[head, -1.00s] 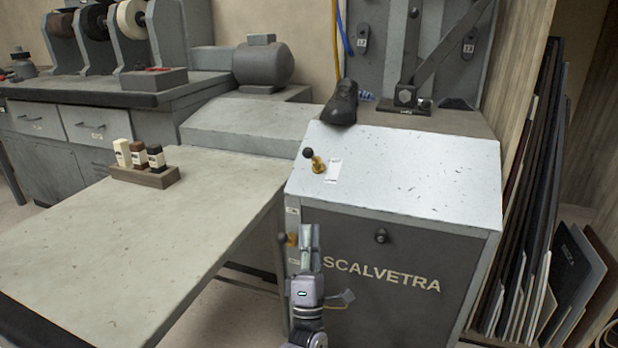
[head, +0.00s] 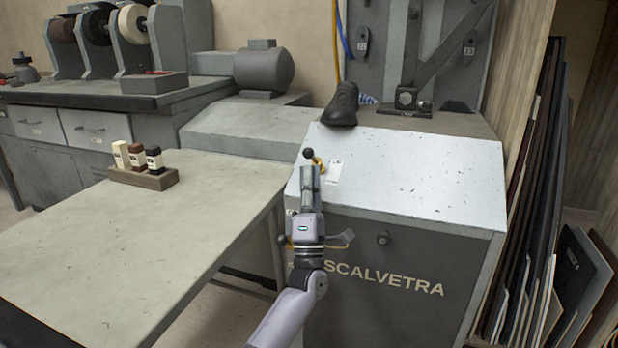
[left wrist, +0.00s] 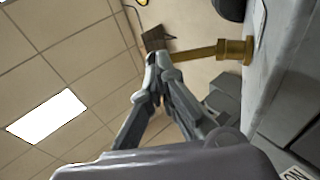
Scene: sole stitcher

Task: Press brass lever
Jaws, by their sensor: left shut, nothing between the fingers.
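A brass lever with a black ball knob (head: 309,154) stands on the sloped top panel of the grey SCALVETRA machine (head: 430,170). In the left wrist view its brass shaft (left wrist: 208,52) runs from a collar at the machine's face toward my fingertips. My left gripper (head: 309,170) is shut and empty, just in front of and below the knob in the head view; it also shows in the left wrist view (left wrist: 152,62). The gripper partly hides the brass base. I cannot tell whether the fingertips touch the lever. My right gripper is not in view.
A second dark knob (head: 282,240) sits at the machine's front left edge, beside my wrist. A black shoe (head: 342,104) stands behind the sloped panel. A grey table (head: 130,240) with a wooden bottle holder (head: 143,178) lies left. Leaning sheets (head: 530,200) stand right.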

